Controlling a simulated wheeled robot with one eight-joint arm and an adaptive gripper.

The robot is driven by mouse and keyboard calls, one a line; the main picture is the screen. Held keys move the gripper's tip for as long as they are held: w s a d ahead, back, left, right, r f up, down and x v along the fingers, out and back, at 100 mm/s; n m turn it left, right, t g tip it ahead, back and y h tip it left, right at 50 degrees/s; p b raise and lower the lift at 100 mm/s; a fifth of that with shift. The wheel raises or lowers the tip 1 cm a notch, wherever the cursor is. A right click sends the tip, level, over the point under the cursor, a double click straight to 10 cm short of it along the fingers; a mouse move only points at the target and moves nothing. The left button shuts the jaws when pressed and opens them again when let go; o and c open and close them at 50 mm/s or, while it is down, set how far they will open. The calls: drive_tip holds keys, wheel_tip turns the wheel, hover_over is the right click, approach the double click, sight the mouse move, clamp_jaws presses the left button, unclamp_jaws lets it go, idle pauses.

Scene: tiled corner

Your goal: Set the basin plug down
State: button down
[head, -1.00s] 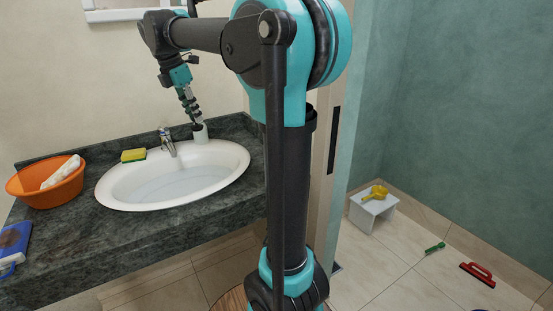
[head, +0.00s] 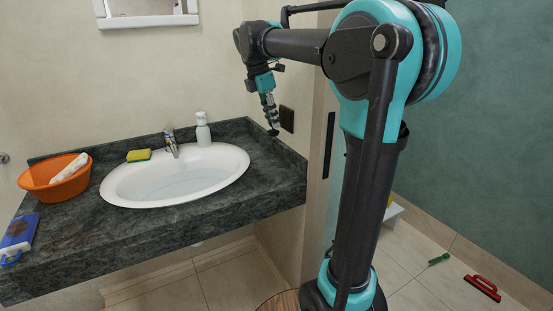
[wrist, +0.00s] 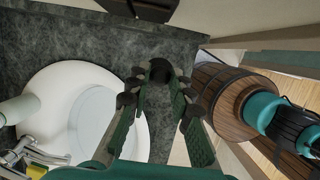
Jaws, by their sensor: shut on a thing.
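The basin plug (wrist: 159,69) is a small dark round piece between the fingertips in the wrist view. In the head view it is a dark spot (head: 272,132) at the tip of my gripper (head: 271,124). My gripper also shows in the wrist view (wrist: 160,82), with its fingers shut on the plug. It points down over the dark stone counter (head: 262,170), right of the white basin (head: 115,190). Whether the plug touches the counter cannot be told. The basin holds clear water.
A soap bottle (head: 203,131), a tap (head: 171,142) and a yellow-green sponge (head: 139,155) stand along the basin's back. An orange bowl (head: 40,188) and a blue item (head: 18,236) are at left. The right counter end is clear. A wooden barrel (wrist: 212,92) stands beyond the counter edge.

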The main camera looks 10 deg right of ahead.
wheel_tip(320, 180, down, 14)
drive_tip(key=shift+a, duration=0.1)
idle(0.4)
drive_tip(key=shift+f, duration=0.25)
drive_tip(key=c, duration=1.3)
unclamp_jaws()
drive_tip(key=shift+c, duration=0.2)
drive_tip(key=shift+r, duration=0.1)
drive_tip(key=v, duration=1.2)
drive_tip(key=shift+r, duration=0.2)
